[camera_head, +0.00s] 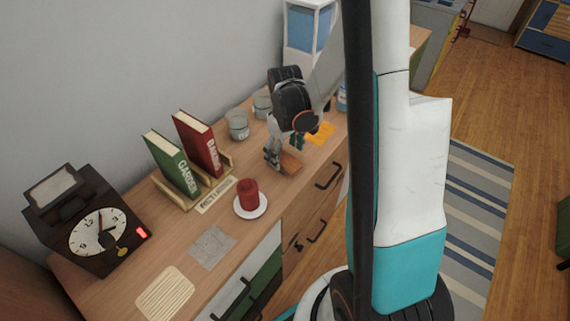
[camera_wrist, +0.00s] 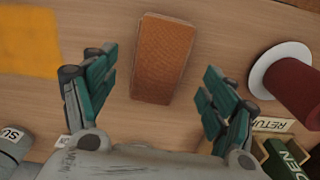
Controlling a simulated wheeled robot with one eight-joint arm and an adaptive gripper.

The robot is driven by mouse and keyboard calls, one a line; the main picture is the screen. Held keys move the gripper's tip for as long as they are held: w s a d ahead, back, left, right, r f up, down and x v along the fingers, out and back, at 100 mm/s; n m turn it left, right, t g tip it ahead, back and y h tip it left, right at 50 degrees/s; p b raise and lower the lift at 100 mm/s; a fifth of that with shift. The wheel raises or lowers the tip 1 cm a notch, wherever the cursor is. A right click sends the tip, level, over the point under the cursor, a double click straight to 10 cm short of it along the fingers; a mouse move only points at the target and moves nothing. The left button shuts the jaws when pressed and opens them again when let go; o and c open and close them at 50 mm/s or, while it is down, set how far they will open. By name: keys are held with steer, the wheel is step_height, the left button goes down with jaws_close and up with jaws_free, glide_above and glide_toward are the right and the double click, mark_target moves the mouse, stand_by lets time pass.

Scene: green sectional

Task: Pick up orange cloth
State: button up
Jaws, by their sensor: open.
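A flat orange cloth (camera_head: 322,131) lies on the wooden dresser top behind my gripper in the head view. In the wrist view the cloth (camera_wrist: 28,42) is at the upper left, cut off by the frame edge and outside the fingers. My gripper (camera_head: 284,153) is open and points down over the dresser. A brown-orange block (camera_head: 291,163) lies on the wood close to the fingertips. In the wrist view this block (camera_wrist: 162,58) shows ahead of and between the spread fingers (camera_wrist: 157,88), apart from both.
A red candle (camera_head: 248,192) on a white saucer (camera_head: 251,213) stands near the gripper. Red and green books (camera_head: 198,145) in a wooden holder, grey cans (camera_head: 238,125) and a dark clock (camera_head: 98,229) line the wall side. A grey cloth (camera_head: 212,246) lies nearer.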

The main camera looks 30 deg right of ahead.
mark_target(285, 159)
step_height(285, 159, down, 3)
steer(key=shift+f+b, duration=0.15)
steer(key=shift+b, duration=0.4)
steer(key=c, duration=1.1)
step_height(285, 159, up, 20)
steer(key=p, duration=0.7)
steer(key=o, duration=0.4)
steer(key=c, duration=0.3)
steer(key=shift+w, duration=0.1)
steer(key=shift+c, duration=0.3)
